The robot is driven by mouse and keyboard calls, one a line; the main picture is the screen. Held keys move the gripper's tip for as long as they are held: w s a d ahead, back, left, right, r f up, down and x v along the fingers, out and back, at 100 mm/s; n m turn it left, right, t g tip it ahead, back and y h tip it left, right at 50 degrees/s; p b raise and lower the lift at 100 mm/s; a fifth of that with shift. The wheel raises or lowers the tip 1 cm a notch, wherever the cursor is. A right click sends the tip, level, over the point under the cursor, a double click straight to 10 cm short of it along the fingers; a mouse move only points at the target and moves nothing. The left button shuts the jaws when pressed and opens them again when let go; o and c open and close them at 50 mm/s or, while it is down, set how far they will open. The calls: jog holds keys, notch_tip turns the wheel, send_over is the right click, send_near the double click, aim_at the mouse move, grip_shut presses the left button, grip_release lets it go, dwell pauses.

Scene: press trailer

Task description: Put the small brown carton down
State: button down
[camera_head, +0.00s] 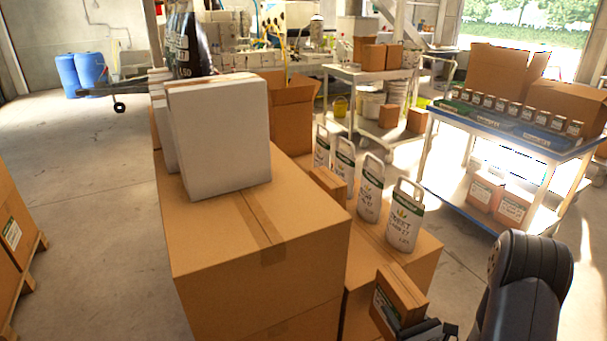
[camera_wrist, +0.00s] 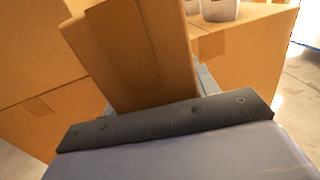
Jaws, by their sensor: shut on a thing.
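The small brown carton (camera_head: 402,291) has a green and white label on one side. My gripper (camera_head: 408,326) is shut on it and holds it tilted, in front of a large brown carton (camera_head: 436,243) at the lower middle of the head view. In the wrist view the small carton (camera_wrist: 140,50) stands up between the jaws and fills the upper middle. I cannot tell from these views whether its lower part touches anything.
White handled jugs (camera_head: 405,222) stand in a row on the large carton, with another small carton (camera_head: 328,183) beside them. A taller box stack (camera_head: 250,250) bears a white box (camera_head: 222,135) at left. A blue-topped cart (camera_head: 520,135) stands at right.

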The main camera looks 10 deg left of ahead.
jog(key=r+p, duration=0.5)
jog(key=r, duration=0.1)
jog(key=r+p, duration=0.6)
jog(key=shift+a+r, duration=0.2)
jog(key=shift+r, duration=0.15)
notch_tip(320, 180, up, 9)
jog(key=w+n+y, duration=0.1)
jog(key=w, duration=0.2)
notch_tip(320, 180, up, 10)
jog(key=g, duration=0.1)
send_over(407, 292)
jog(key=w, duration=0.3)
jog(key=shift+w+a+f+n+y, duration=0.2)
jog(key=shift+f+n+y, duration=0.1)
jog(key=shift+f+y, duration=0.1)
jog(key=shift+s+r, duration=0.1)
